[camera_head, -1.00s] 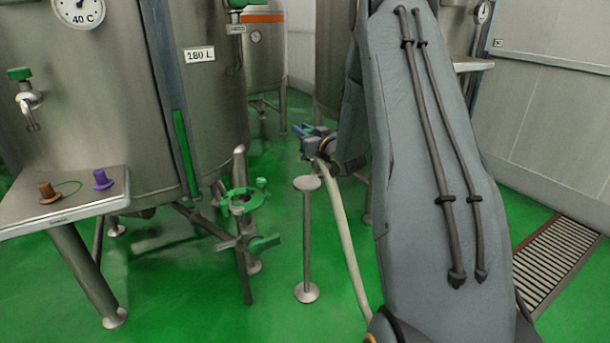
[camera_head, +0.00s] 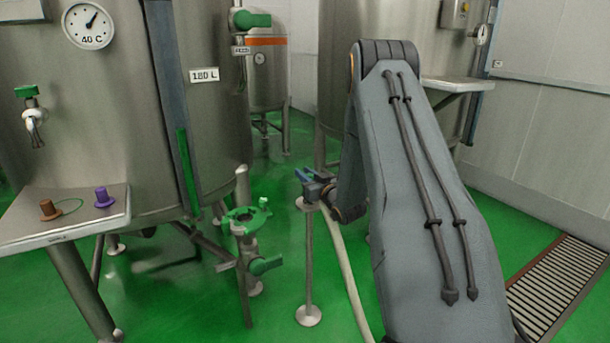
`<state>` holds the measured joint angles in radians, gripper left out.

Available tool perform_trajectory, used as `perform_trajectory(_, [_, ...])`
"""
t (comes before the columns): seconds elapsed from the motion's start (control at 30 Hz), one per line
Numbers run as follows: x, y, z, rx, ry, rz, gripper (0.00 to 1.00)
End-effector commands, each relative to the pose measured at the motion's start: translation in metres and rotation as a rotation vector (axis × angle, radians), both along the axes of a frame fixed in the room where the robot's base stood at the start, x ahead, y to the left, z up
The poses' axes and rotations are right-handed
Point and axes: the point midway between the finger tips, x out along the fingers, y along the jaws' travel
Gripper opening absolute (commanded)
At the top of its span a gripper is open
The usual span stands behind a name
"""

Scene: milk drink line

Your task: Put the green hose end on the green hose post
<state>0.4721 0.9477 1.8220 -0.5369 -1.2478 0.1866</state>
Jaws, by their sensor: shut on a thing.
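My gripper (camera_head: 306,175) is in the middle of the view, shut on the hose end. My gripper largely hides the hose end, and its green colour cannot be made out. The pale hose (camera_head: 345,262) hangs from my gripper down to the floor. A slim metal post (camera_head: 308,265) with a flat disc top and round foot stands directly under my gripper in the picture. My gripper overlaps the edge of the disc; whether the hose end touches it cannot be told. No green shows on this post.
A green ring fitting (camera_head: 240,217) with a green-handled valve (camera_head: 262,265) stands left of the post by the large tank (camera_head: 120,110). A metal shelf (camera_head: 75,225) bears a brown plug (camera_head: 49,209) and a purple plug (camera_head: 104,197). A floor drain (camera_head: 560,280) lies at right.

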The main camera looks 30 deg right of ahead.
Motion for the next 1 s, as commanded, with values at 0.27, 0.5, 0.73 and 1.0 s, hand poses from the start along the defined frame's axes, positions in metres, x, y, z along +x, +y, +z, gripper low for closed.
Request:
perform_trajectory(0.27, [0.0, 0.0, -0.002, 0.0, 0.0, 0.0, 0.39])
perform_trajectory(0.5, [0.0, 0.0, -0.001, 0.0, 0.0, 0.0, 0.39])
perform_trajectory(0.73, [-0.025, -0.002, 0.001, 0.002, 0.002, -0.002, 0.39])
perform_trajectory(1.0, [-0.081, -0.004, 0.001, 0.002, 0.003, -0.002, 0.39])
